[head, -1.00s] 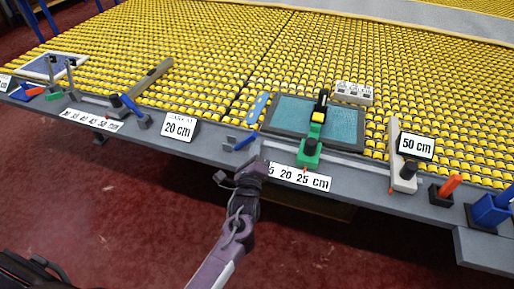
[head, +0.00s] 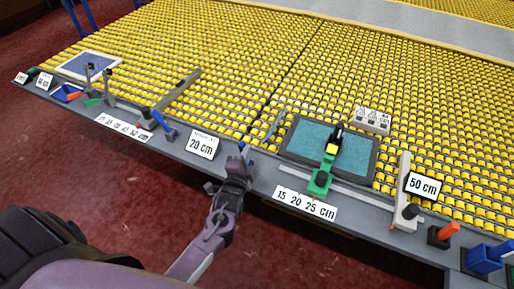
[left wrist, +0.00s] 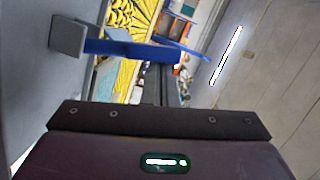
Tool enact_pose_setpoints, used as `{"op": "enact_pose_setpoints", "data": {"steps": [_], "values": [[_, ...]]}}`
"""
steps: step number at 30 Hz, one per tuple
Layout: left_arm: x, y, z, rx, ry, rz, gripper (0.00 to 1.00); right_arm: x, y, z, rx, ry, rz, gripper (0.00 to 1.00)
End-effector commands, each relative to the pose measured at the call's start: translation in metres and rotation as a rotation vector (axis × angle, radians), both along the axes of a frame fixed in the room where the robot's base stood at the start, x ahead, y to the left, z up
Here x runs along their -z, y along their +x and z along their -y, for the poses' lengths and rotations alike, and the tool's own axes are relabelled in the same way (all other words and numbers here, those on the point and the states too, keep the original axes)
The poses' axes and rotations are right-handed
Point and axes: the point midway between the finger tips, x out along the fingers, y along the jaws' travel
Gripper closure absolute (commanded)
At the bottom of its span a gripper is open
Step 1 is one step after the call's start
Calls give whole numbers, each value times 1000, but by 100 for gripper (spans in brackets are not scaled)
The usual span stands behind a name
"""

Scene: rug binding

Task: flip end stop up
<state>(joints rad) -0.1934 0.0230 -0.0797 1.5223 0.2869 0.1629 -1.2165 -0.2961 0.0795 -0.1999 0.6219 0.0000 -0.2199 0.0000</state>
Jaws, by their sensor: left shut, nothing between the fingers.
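The end stop by the 20 cm sign has a blue lever (head: 243,147) on a grey bracket at the front edge of the bench. In the head view my left gripper (head: 238,162) is just in front of it and hides most of it. In the left wrist view the blue lever (left wrist: 130,49) runs rightward from the grey block (left wrist: 68,37). My left gripper is shut and empty, close to the lever; I cannot tell whether they touch. My right gripper is out of view.
The 20 cm sign (head: 202,145) stands left of my gripper. Another blue-levered stop (head: 163,125) is further left. A green and black tool (head: 324,165) stands right, by a teal panel (head: 308,142). Yellow rollers (head: 220,60) cover the surface behind.

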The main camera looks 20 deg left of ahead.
Motion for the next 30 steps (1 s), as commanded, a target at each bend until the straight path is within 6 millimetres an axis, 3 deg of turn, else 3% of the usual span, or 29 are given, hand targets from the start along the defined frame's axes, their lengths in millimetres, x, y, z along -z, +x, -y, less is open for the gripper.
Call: {"op": "enact_pose_setpoints", "data": {"steps": [5,15,30], "values": [[-1,-1,-21,-2,-150,-7,100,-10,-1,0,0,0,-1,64],[5,1,-49,0,-142,-5,100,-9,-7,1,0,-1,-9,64],[11,1,-63,-2,-142,-6,100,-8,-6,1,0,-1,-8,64]]}}
